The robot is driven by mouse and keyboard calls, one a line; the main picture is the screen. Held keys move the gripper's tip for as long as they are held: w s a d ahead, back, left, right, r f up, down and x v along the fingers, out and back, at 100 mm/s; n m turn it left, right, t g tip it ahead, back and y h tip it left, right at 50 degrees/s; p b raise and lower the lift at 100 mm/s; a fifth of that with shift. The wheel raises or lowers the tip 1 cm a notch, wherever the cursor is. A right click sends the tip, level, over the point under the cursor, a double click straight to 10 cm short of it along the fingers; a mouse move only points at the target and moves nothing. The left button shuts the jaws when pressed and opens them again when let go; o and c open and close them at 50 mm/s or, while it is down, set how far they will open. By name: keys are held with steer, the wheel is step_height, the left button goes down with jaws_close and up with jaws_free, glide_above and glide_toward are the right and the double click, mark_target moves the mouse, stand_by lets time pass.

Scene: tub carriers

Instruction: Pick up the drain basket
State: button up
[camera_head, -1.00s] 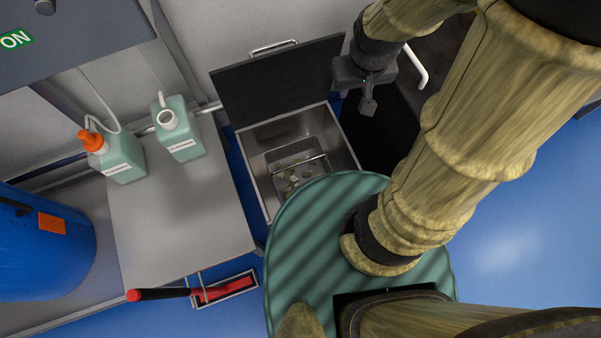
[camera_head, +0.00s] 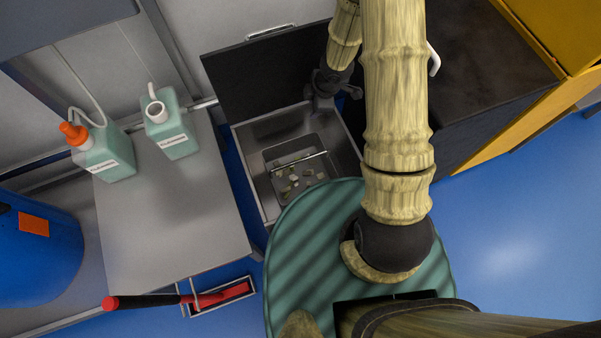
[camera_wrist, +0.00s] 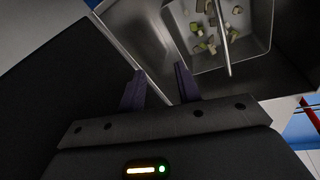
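The drain basket (camera_head: 306,165) is a grey metal tray with a thin bar handle across it and several pale and greenish scraps inside. It sits in the open steel basin under the raised dark lid. In the wrist view the basket (camera_wrist: 252,44) is at upper right, with its bar standing out over the scraps. My gripper (camera_head: 319,101) is over the basin's far right corner, up and to the right of the basket. In the wrist view my gripper (camera_wrist: 159,88) has its two fingers apart with nothing between them, and the basket lies beyond them, not touched.
The raised dark lid (camera_head: 262,75) stands behind the basin (camera_head: 250,165). A grey bench (camera_head: 170,215) with two green canisters (camera_head: 172,130) is at left, near a blue drum (camera_head: 35,250). A red-handled tool (camera_head: 180,293) lies in front. Blue floor at right is clear.

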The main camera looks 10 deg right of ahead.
steer(key=f+n, duration=0.1)
steer(key=a+f, duration=0.1)
steer(key=s+a+f+n+y, duration=0.1)
steer(key=f, duration=0.1)
steer(key=shift+a+n+g, duration=0.15)
steer(key=shift+n+g, duration=0.15)
steer(key=shift+g, duration=0.1)
steer(key=shift+f, duration=0.15)
steer(key=b, duration=0.7)
glide_above(292, 142)
steer(key=d, duration=0.2)
step_height(292, 142, down, 12)
steer(key=shift+a+r, duration=0.25)
steer(key=b+x, duration=0.1)
steer(key=x, duration=0.1)
steer(key=b+x, duration=0.1)
steer(key=x, duration=0.2)
steer(key=shift+s+a+f+b, duration=0.1)
steer(key=shift+s+f+b, duration=0.1)
steer(key=shift+b, duration=0.1)
steer(key=shift+r, duration=0.1)
